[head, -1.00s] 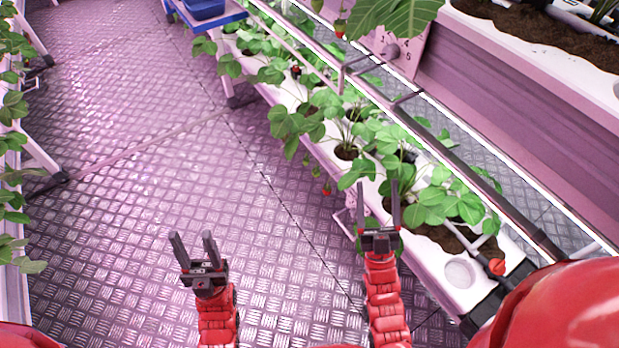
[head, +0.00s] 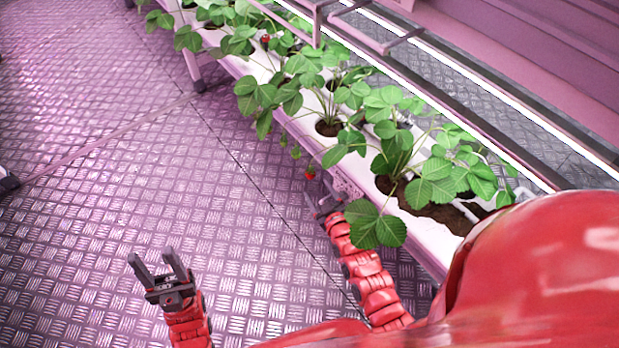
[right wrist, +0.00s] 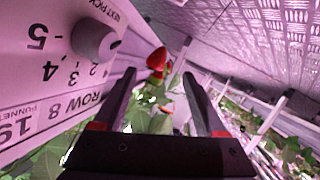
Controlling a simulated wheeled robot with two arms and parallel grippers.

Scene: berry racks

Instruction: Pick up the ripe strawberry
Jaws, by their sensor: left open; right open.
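A ripe red strawberry (head: 310,173) hangs below the front edge of the planting trough in the head view. In the right wrist view the red strawberry (right wrist: 157,58) shows between and beyond my fingertips, close to the left one. My left gripper (head: 157,258) is open and empty above the floor.
Small unripe berries (head: 296,152) hang up-left of the ripe one. A large leaf (head: 377,226) overhangs my right arm. The trough (head: 425,228) runs diagonally to the right. A panel with a dial (right wrist: 94,40) stands close on the left. The metal floor (head: 120,190) is clear.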

